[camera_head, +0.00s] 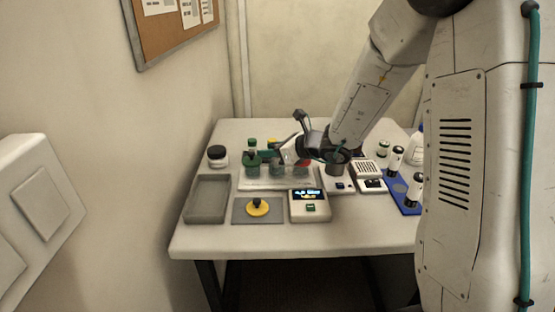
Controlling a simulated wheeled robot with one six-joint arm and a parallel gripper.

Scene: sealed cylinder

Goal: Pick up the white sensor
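I cannot tell for sure which thing is the white sensor. Two white cylinders with black parts stand on a blue mat (407,208) at the right of the table: a rear one (396,158) and a front one (415,190), close to my arm's column in the picture. My gripper (297,146) is over the back middle of the table, left of the blue mat, above a pale tray. Its fingers are small and partly hidden by the wrist, so I cannot tell whether they are open or hold anything.
A grey tray (207,215), a yellow disc (257,208) on a grey pad and a scale with a lit display (310,213) line the front. Green-capped jars (252,160) stand behind. A white vented box (368,170) sits beside the blue mat. The table's front strip is clear.

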